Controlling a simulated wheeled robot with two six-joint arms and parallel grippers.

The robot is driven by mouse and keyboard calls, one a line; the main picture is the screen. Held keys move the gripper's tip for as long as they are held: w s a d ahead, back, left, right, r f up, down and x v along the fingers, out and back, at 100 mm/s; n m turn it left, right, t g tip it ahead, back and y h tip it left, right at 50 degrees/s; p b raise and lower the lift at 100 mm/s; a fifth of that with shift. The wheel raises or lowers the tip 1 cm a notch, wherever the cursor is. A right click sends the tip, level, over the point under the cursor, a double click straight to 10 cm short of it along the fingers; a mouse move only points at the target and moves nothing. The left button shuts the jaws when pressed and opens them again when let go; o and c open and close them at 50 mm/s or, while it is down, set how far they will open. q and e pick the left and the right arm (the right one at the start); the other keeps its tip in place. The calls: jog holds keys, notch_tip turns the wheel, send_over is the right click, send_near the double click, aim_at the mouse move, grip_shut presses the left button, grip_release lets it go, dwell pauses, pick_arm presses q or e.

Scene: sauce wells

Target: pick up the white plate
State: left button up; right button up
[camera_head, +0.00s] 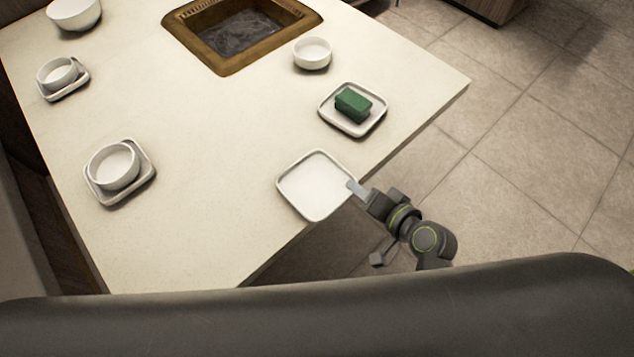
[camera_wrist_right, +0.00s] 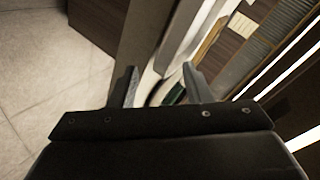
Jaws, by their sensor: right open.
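An empty square white plate (camera_head: 312,187) lies near the right edge of the cream table in the head view. My right gripper (camera_head: 357,189) is at the plate's right rim, its fingertips overlapping the rim in the picture. In the right wrist view my two fingers (camera_wrist_right: 158,86) stand apart, with pale surfaces and a bit of green between and beyond them. I cannot tell whether a finger touches the plate. My left gripper is not in view.
A second square plate (camera_head: 375,130) holds a green sponge (camera_head: 352,104) just behind. A white bowl (camera_head: 312,54) stands near the brown-rimmed sink (camera_head: 228,70). Bowls on square dishes (camera_head: 93,197) stand at the left. The table middle is clear.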

jog(key=shift+x, duration=1.1)
grip_shut()
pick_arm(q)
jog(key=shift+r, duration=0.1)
